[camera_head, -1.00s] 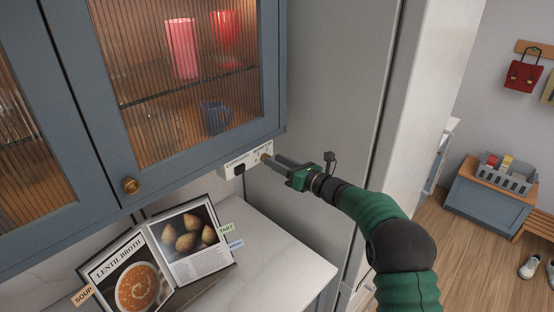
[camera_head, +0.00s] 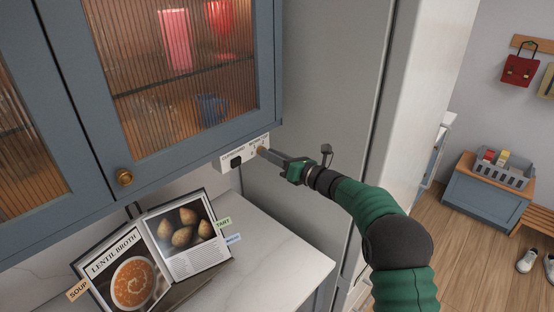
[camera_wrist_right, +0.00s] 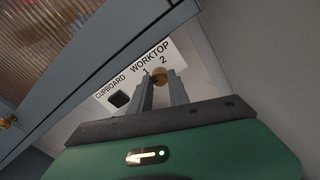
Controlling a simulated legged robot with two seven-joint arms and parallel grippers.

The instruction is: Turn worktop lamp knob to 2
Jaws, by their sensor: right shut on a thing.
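The worktop lamp knob (camera_wrist_right: 159,75) is a small brass knob on a white switch panel (camera_head: 230,162) under the wall cupboard's right end. In the right wrist view it sits below the word WORKTOP and the figures 1 and 2. My right gripper (camera_head: 264,152) reaches it from the right. Its two grey fingers are shut on the knob, one on each side, as the right wrist view also shows (camera_wrist_right: 160,83). I cannot tell which figure the knob points to. My left gripper is not in view.
The panel also carries a black CUPBOARD switch (camera_wrist_right: 119,99). The blue cupboard (camera_head: 190,146) with ribbed glass hangs directly above. An open cookbook (camera_head: 155,255) stands on the pale worktop (camera_head: 275,255) below. A tall grey side panel (camera_head: 330,80) rises behind my right arm.

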